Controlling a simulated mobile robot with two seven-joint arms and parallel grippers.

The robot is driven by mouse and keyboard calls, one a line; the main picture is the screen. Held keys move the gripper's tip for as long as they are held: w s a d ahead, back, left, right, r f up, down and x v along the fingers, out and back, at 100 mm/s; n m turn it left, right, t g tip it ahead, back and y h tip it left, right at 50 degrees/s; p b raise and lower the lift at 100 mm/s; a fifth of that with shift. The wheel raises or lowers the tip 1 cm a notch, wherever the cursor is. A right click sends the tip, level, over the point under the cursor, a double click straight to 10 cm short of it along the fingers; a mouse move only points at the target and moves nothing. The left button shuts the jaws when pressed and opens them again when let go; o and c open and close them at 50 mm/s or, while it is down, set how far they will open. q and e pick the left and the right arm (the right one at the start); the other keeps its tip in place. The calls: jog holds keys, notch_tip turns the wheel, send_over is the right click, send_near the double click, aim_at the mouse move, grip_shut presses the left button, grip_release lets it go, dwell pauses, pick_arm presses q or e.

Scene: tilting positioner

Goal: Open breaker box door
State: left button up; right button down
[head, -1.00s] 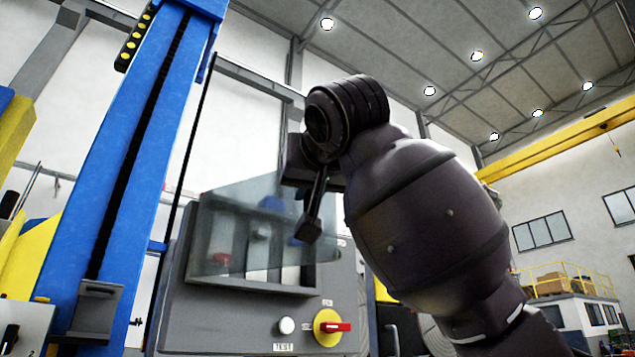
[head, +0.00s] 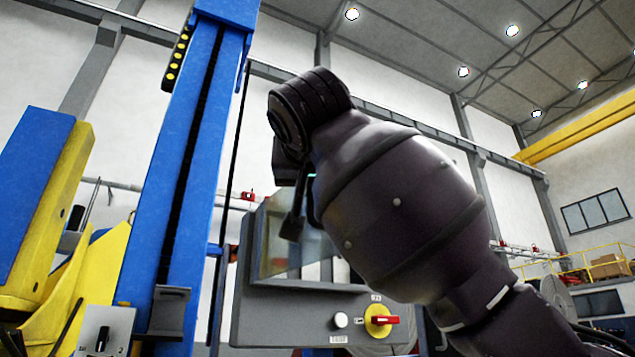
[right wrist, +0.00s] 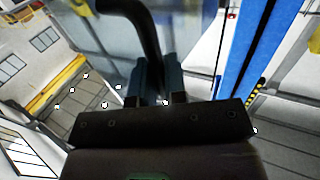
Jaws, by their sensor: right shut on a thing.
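The breaker box (head: 270,318) is a grey box low in the middle of the head view, with a clear see-through door (head: 277,235) on its upper part. The door stands at an angle to the box front. My right gripper (head: 293,222) is in front of the door, partly hidden by my own arm. In the right wrist view, the gripper (right wrist: 157,85) is shut on a dark curved handle (right wrist: 143,30), with the clear door panel (right wrist: 185,35) behind it. My right arm hides the right part of the box opening. My left gripper is not in view.
A red switch on a yellow plate (head: 379,321) and a white knob (head: 341,320) sit on the box front below the opening. A tall blue column (head: 190,170) stands left of the box. Yellow and blue machinery (head: 55,210) is at the far left.

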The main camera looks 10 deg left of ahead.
jog(key=shift+s+d+r, duration=0.1)
jog(key=shift+s+r, duration=0.05)
jog(key=shift+r, duration=0.25)
jog(key=c, duration=1.5)
grip_release()
jog(key=o, duration=0.3)
jog(key=shift+a+f, duration=0.1)
jog(key=shift+a, duration=0.15)
jog(key=shift+d, duration=0.1)
jog(key=b+v, duration=0.3)
jog(key=v, duration=0.7)
jog(key=shift+s+f, duration=0.15)
jog(key=shift+s, duration=0.15)
